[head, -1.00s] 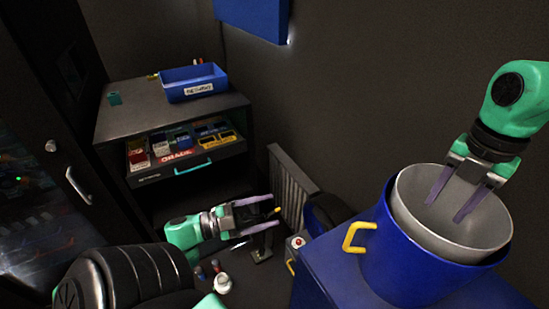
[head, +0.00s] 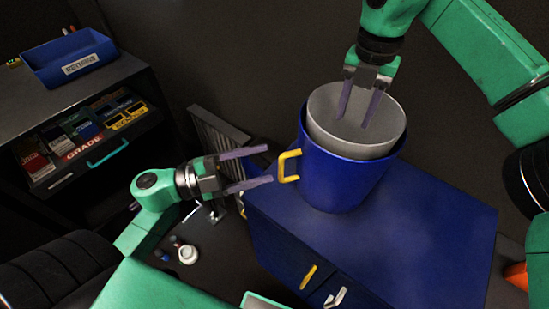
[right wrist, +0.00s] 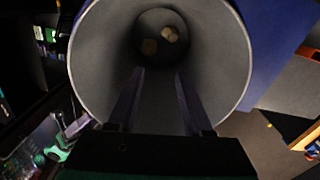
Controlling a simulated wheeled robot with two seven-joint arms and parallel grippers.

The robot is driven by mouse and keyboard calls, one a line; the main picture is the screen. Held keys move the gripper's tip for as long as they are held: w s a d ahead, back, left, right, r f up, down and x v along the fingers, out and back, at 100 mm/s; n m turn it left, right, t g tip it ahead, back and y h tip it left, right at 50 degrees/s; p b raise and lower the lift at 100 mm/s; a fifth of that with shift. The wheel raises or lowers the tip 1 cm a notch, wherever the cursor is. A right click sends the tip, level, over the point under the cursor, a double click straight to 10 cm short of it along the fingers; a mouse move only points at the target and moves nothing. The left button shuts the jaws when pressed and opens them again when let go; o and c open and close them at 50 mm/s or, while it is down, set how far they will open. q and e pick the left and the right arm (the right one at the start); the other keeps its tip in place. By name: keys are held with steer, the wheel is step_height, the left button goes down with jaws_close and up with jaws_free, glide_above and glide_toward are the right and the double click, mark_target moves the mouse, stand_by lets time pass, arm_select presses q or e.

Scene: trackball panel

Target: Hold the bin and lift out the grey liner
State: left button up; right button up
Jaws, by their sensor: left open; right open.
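The blue bin (head: 345,182) stands upright on a blue cabinet, with a yellow handle (head: 288,165) on its left side. The grey liner (head: 328,136) sits inside the bin, and its rim stands above the bin's rim. In the right wrist view the liner's round mouth (right wrist: 232,60) fills the middle, with some pale spots deep inside. My right gripper (head: 354,120) is open, pointing down with its fingers within the liner's mouth. My left gripper (head: 268,164) is open, just left of the yellow handle, with its fingers pointing at it and apart from it.
The blue cabinet top (head: 430,210) is clear to the right and front of the bin. A dark cabinet with an open drawer (head: 90,150) of boxes and a blue tray (head: 80,60) stands at left. A grey radiator (head: 222,135) is behind my left gripper.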

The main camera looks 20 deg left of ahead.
mark_target(280, 160)
arm_select(q)
steer(key=x, duration=0.4)
steer(key=shift+w+d, duration=0.1)
jaws_close()
steer(key=shift+f, duration=0.1)
stand_by(1.1)
